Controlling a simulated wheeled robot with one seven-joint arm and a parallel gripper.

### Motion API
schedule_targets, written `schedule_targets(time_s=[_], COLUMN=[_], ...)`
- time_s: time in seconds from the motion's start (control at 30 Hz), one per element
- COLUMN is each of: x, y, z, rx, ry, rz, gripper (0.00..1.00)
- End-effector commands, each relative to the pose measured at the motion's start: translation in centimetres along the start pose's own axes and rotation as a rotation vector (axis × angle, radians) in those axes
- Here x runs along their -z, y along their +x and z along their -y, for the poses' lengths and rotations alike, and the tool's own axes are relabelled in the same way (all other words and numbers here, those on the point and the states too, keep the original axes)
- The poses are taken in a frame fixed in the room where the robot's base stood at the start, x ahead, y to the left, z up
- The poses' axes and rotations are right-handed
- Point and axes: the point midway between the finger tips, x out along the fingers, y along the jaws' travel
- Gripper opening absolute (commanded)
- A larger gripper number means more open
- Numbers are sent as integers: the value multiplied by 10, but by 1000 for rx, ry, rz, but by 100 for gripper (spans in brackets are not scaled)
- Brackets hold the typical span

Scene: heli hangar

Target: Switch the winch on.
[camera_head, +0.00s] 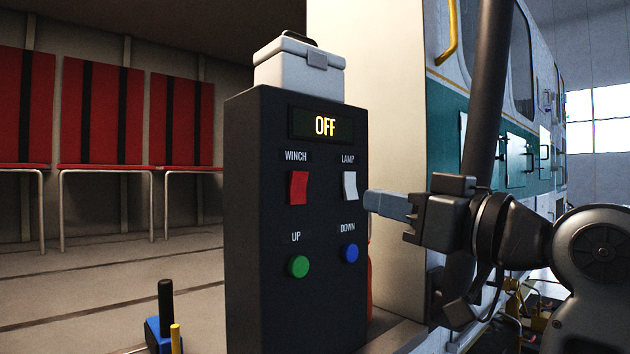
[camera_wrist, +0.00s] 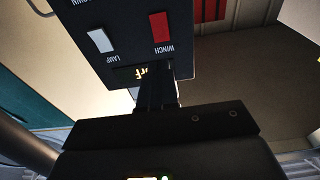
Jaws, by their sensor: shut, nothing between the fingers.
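The dark control box (camera_head: 262,310) stands upright in the head view, its lit display (camera_head: 325,125) reading OFF. The red WINCH rocker switch (camera_head: 298,188) is at its upper left, with the white LAMP switch (camera_head: 349,186) to the right. My gripper (camera_head: 372,201) is shut and empty. In the head view its fingertips show just right of the LAMP switch; I cannot tell whether they touch the box. In the wrist view, upside down, the red switch (camera_wrist: 160,33) and the white switch (camera_wrist: 101,41) lie beyond the fingers (camera_wrist: 157,72), which partly cover the display.
A green UP button (camera_head: 298,266) and a blue DOWN button (camera_head: 351,253) sit below the switches. A white case (camera_head: 298,72) rests on the box. Red seats (camera_head: 100,110) line the left wall. A white and teal helicopter body (camera_head: 385,120) stands behind the box.

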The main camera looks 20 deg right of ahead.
Motion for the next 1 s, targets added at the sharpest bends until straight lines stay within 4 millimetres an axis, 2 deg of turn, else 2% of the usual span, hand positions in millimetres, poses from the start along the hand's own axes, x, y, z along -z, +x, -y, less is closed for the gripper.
schedule_targets(time_s=[0.13,0.57,0.77,1.0], x=[9,10,11,12], y=[0,3,27,75], z=[1,1,3,3], rx=[10,12,15,14], ry=[-8,-8,-6,-6], rz=[-7,-7,-6,-6], gripper=[0,0,0,0])
